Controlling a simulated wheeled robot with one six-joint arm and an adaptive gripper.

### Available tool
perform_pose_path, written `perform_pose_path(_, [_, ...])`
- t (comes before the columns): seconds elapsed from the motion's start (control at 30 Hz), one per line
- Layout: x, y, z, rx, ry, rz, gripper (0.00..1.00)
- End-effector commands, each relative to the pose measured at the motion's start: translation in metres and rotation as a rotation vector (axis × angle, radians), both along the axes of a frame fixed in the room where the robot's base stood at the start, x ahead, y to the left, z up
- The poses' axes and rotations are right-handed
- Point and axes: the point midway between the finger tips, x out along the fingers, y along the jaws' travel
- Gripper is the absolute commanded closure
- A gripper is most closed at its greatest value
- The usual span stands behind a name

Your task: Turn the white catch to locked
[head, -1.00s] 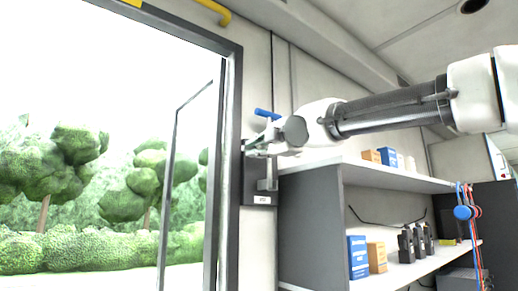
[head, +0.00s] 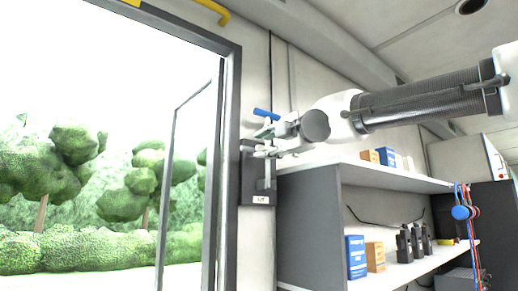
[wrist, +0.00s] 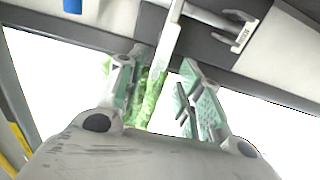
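The white catch (wrist: 168,47) is a pale bar in the wrist view, running down from the top edge into the space between my fingers. It sits by a dark mounting plate (head: 249,179) beside the door frame in the head view, where my fingers partly cover it. My gripper (wrist: 158,88) has its two green-padded fingers spread, one on each side of the bar. Gaps show beside the bar, and I cannot tell whether either finger touches it. In the head view my gripper (head: 266,141) is in front of the plate's upper part.
A blue handle (head: 266,114) sticks out just above my fingers. A small label (head: 261,199) is at the plate's bottom. The grey shelf unit (head: 307,232) with boxes and radios stands close at the right, below my arm. A glazed door or window opening (head: 110,120) is at the left.

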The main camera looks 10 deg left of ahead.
Motion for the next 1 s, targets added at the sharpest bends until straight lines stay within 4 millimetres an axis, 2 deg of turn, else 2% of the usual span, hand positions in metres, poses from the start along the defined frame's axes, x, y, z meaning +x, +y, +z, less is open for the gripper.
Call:
perform_pose_path(0.03, [-0.009, -0.01, 0.001, 0.002, -0.001, 0.0, 0.64])
perform_pose_path(0.2, [-0.032, -0.038, 0.0, 0.001, -0.001, 0.0, 0.64])
perform_pose_path(0.4, [-0.047, -0.056, 0.0, 0.0, 0.0, 0.0, 0.64])
perform_pose_path(1.0, [-0.05, -0.058, -0.001, 0.0, 0.001, 0.0, 0.64])
